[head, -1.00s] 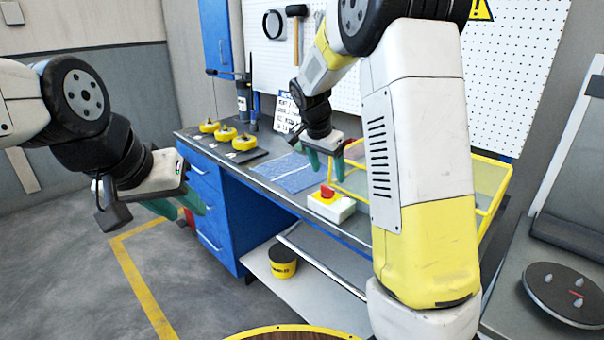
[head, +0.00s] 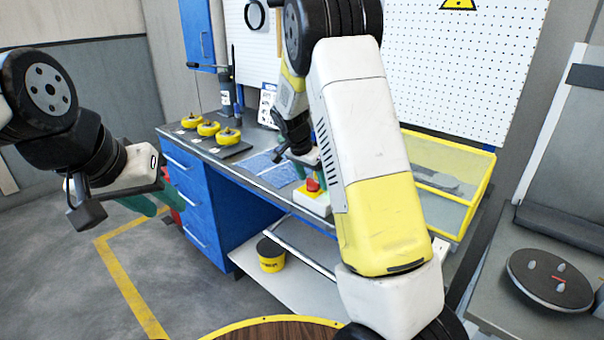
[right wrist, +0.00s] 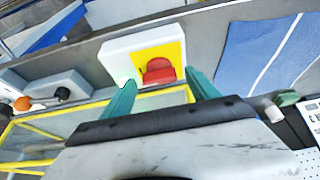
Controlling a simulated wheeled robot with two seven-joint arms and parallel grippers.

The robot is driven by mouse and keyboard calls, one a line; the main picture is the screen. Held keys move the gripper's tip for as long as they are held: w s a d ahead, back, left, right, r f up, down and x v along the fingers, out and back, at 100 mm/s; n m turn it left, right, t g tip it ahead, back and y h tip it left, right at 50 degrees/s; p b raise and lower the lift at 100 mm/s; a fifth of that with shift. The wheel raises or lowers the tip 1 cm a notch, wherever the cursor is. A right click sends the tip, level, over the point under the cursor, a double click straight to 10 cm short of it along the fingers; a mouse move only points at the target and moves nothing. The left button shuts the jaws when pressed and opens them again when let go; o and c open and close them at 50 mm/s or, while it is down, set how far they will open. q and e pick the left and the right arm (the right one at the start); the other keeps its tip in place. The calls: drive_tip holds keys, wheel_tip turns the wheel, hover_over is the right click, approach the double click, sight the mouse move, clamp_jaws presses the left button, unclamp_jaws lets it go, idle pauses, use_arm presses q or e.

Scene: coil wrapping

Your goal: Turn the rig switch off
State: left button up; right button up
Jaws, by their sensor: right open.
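The switch is a red knob (head: 313,186) on a yellow plate on a white box (head: 312,203), at the bench's front edge. In the right wrist view the knob (right wrist: 158,71) and box (right wrist: 116,62) are close ahead. My right gripper (right wrist: 160,88) is open, its green fingertips on either side of the knob, with no clear contact. In the head view it is just above and behind the box, partly hidden by my forearm. My left gripper (head: 158,202) hangs empty over the floor at left, fingers apart.
Yellow coils (head: 209,128) sit on a dark plate at the bench's far left. A blue mat (head: 272,170) lies left of the switch. A yellow-framed bin (head: 450,190) stands right of it. A yellow-black tub (head: 271,256) is on the lower shelf.

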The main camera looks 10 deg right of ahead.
drive_tip(key=c, duration=1.4)
drive_tip(key=shift+o, duration=0.2)
drive_tip(key=shift+n, duration=0.3)
drive_tip(key=n, duration=0.1)
drive_tip(key=n+t+y, duration=0.1)
drive_tip(key=n, duration=0.1)
drive_tip(key=shift+s+d+n, duration=0.1)
drive_tip(key=shift+d+n, duration=0.1)
drive_tip(key=shift+n, duration=0.1)
drive_tip(key=n+y, duration=0.1)
drive_tip(key=n, duration=0.1)
drive_tip(key=n+y, duration=0.1)
drive_tip(key=n, duration=0.1)
drive_tip(key=shift+d+n+t, duration=0.15)
drive_tip(key=shift+n+t, duration=0.15)
drive_tip(key=shift+t, duration=0.1)
drive_tip(key=n+y, duration=0.1)
drive_tip(key=n, duration=0.3)
drive_tip(key=shift+d+n+y, duration=0.1)
drive_tip(key=shift+n+y, duration=0.2)
drive_tip(key=shift+y, duration=0.1)
drive_tip(key=shift+n+g+y, duration=0.5)
drive_tip(key=shift+n+y, duration=0.3)
drive_tip(key=shift+n, duration=1.4)
